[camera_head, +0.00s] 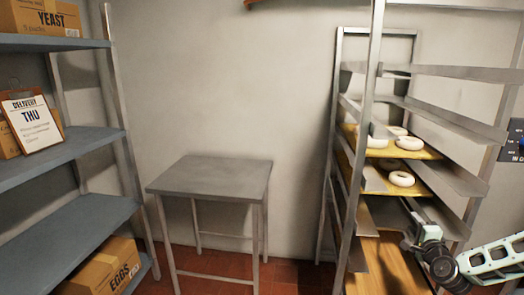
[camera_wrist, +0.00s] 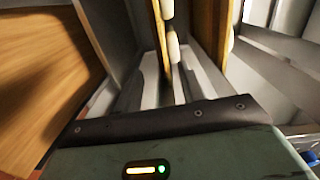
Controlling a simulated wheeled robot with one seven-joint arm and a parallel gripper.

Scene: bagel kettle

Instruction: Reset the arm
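My arm (camera_head: 492,262) comes in from the right edge of the head view. My gripper (camera_head: 413,228) is at the front of the tall metal rack (camera_head: 362,130), low down, below the tray of bagels and above a wooden board (camera_head: 388,268). The fingertips are too small and partly hidden by the rack, so I cannot tell open from shut. In the wrist view my gripper's green body and dark edge fill the bottom, with no fingers clearly visible. The wooden board (camera_wrist: 45,70) shows at left there. I see nothing clearly held.
A yellow tray (camera_head: 425,154) with several pale bagels (camera_head: 402,178) sits in the rack. Rack posts and rails stand close around my gripper. A small metal table (camera_head: 210,177) is bare. Blue shelves (camera_head: 75,235) with boxes (camera_head: 103,272) stand at left. Open floor lies between.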

